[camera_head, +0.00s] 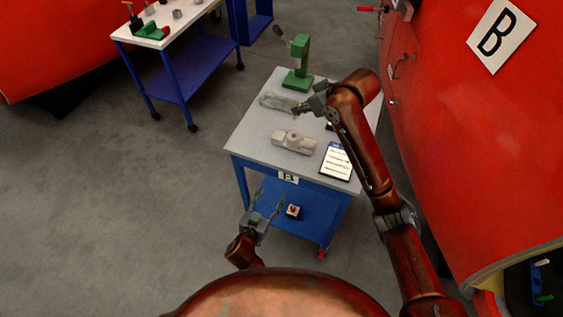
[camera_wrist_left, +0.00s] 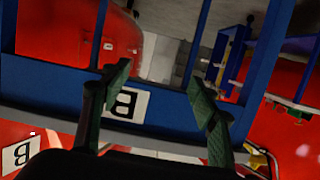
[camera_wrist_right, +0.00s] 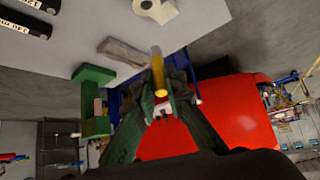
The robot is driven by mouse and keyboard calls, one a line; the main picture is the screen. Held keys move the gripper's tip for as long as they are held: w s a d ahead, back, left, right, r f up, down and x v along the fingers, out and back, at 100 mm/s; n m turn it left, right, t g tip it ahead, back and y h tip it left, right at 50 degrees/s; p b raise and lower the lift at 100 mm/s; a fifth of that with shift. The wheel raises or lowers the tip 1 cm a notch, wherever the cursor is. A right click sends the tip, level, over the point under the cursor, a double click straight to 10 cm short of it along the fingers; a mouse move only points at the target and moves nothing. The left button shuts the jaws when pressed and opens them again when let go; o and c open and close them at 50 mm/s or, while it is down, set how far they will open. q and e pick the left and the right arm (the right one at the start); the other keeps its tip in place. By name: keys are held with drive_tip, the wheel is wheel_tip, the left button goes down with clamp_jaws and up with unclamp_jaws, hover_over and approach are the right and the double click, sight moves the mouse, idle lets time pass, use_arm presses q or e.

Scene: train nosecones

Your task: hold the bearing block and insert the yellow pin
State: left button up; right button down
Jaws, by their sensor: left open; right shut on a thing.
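The pale bearing block (camera_head: 294,143) lies on the grey top of the cart (camera_head: 252,140). Its round boss with a hole shows in the right wrist view (camera_wrist_right: 152,9). My right gripper (camera_head: 300,111) is above the cart top, behind the block in the head view. It is shut on the yellow pin (camera_wrist_right: 157,72), which stands out past the fingertips in the right wrist view. My left gripper (camera_head: 264,203) is open and empty, in front of the cart and below its top. The left wrist view shows its spread fingers (camera_wrist_left: 158,88) facing the blue frame with the B label.
A green press (camera_head: 299,68) stands at the back of the cart, and a shallow grey tray (camera_head: 277,102) lies near my right gripper. A tablet (camera_head: 336,161) is at the front right corner. A small item (camera_head: 293,211) sits on the lower shelf. Red train noses (camera_head: 480,130) flank the right.

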use_arm(q)
drive_tip(key=w+d+r+t+h, duration=0.1)
drive_tip(key=d+r+t, duration=0.15)
drive_tip(key=r, duration=1.05)
approach(291, 142)
drive_tip(key=shift+w+d+f+t, duration=0.15)
drive_tip(key=shift+w+f+t, duration=0.1)
drive_tip(key=shift+w+f, duration=0.1)
drive_tip(key=shift+w+d+r, duration=0.15)
drive_tip(key=shift+w+r, duration=0.05)
drive_tip(key=shift+w, duration=0.3)
drive_tip(key=x, duration=1.1)
drive_tip(key=shift+f, duration=0.15)
clamp_jaws()
